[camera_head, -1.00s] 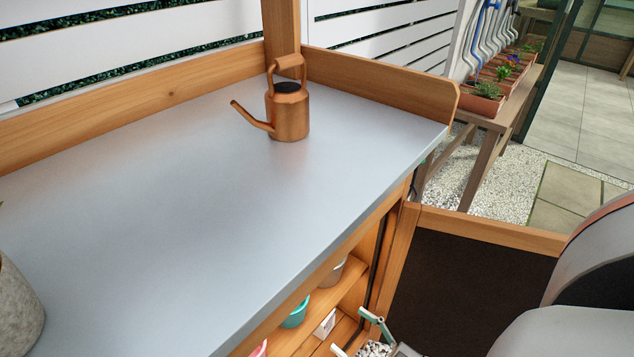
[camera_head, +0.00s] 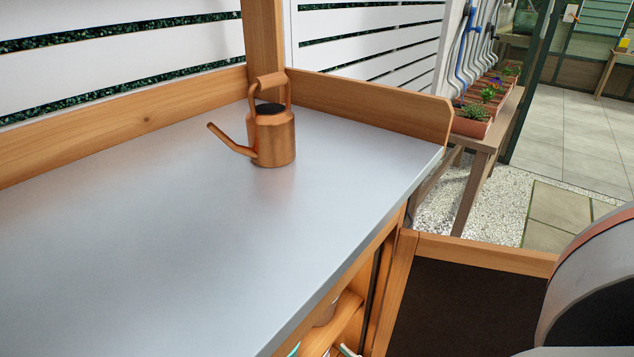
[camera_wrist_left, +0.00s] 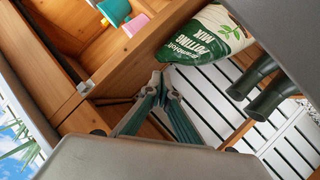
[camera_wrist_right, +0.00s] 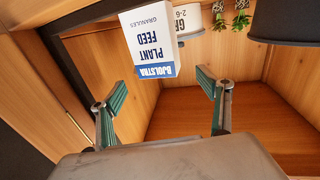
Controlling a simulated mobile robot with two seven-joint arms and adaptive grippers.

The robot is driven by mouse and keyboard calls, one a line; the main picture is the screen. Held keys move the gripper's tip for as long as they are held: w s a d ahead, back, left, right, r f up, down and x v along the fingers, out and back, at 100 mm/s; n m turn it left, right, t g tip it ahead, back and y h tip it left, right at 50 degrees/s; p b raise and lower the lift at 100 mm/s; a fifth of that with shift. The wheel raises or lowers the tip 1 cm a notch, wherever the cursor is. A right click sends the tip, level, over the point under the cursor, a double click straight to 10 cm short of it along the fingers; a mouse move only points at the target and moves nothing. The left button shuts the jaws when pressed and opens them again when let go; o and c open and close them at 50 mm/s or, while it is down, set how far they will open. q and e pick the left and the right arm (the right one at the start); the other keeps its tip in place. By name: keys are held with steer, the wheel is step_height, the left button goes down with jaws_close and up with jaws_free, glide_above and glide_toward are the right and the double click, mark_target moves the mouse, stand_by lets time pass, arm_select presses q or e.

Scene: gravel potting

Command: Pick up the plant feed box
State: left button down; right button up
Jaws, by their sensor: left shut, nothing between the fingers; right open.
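The plant feed box (camera_wrist_right: 148,42), white with a blue band, stands on the wooden shelf in the right wrist view and reads upside down. My right gripper (camera_wrist_right: 161,90) is open, its fingers pointing at the box from either side in the picture. My left gripper (camera_wrist_left: 163,76) is shut and empty, in front of wooden boards in the left wrist view.
A white container (camera_wrist_right: 190,20) and a dark pot (camera_wrist_right: 290,20) stand beside the box. Wooden shelf walls flank it. A potting mix bag (camera_wrist_left: 208,36) lies near my left gripper. A copper watering can (camera_head: 271,138) stands on the otherwise mostly clear grey bench top (camera_head: 160,250).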

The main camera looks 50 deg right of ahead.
steer(key=w, duration=0.3)
steer(key=w+d+b, duration=0.1)
steer(key=shift+w+f, duration=0.15)
steer(key=shift+f, duration=0.15)
arm_select(q)
steer(key=shift+d+n, duration=0.35)
steer(key=shift+n, duration=0.35)
arm_select(e)
steer(key=shift+w+r, duration=0.1)
steer(key=shift+w, duration=0.2)
steer(key=shift+c, duration=0.4)
steer(key=c, duration=1.2)
arm_select(q)
steer(key=shift+r, duration=0.1)
arm_select(e)
steer(key=shift+r, duration=0.1)
